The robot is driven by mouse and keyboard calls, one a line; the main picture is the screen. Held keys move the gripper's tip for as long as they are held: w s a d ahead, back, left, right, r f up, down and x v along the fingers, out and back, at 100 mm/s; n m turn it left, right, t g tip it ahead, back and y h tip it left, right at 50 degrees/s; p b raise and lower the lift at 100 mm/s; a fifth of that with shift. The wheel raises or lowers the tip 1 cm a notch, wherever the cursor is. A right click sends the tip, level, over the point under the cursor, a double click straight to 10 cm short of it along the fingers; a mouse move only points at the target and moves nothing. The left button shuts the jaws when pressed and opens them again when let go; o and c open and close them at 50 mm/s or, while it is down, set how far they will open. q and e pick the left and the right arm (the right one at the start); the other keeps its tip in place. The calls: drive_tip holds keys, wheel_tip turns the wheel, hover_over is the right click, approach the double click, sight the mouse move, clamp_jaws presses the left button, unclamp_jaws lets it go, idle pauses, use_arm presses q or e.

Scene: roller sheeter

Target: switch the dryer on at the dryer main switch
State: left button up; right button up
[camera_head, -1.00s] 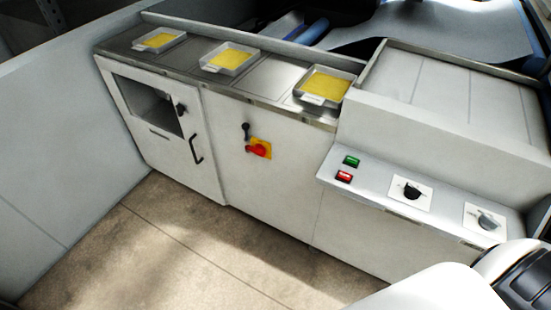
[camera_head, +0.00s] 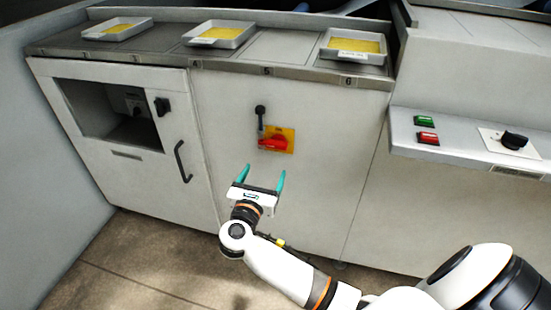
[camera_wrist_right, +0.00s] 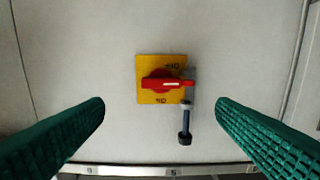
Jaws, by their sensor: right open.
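The dryer main switch is a red rotary handle (camera_head: 272,144) on a yellow plate (camera_head: 289,134), set in the white front panel. In the right wrist view the red handle (camera_wrist_right: 160,85) lies crosswise on its yellow plate (camera_wrist_right: 146,63), and the picture looks turned upside down. My right gripper (camera_head: 264,171) is open and empty, a little below the switch in the head view. In the right wrist view its green fingers (camera_wrist_right: 161,105) stand to either side of the switch, apart from it. My left gripper is out of view.
A dark lever with a ball end (camera_head: 260,115) stands beside the switch; the lever (camera_wrist_right: 185,122) also shows in the wrist view. Trays of yellow sheets (camera_head: 222,33) line the top. A green button (camera_head: 425,120), a red button (camera_head: 428,138) and a black knob (camera_head: 514,140) are right.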

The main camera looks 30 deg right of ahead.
sight(276, 147)
drive_tip(key=b+x, duration=0.1)
drive_tip(key=x, duration=0.9)
drive_tip(key=shift+w, duration=0.15)
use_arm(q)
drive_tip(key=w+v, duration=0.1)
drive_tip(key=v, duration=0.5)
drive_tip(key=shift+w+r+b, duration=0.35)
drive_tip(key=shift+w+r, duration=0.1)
use_arm(e)
drive_tip(key=shift+x, duration=0.8)
drive_tip(key=shift+c, duration=0.2)
drive_tip(key=c, duration=1)
drive_tip(key=shift+o, duration=0.2)
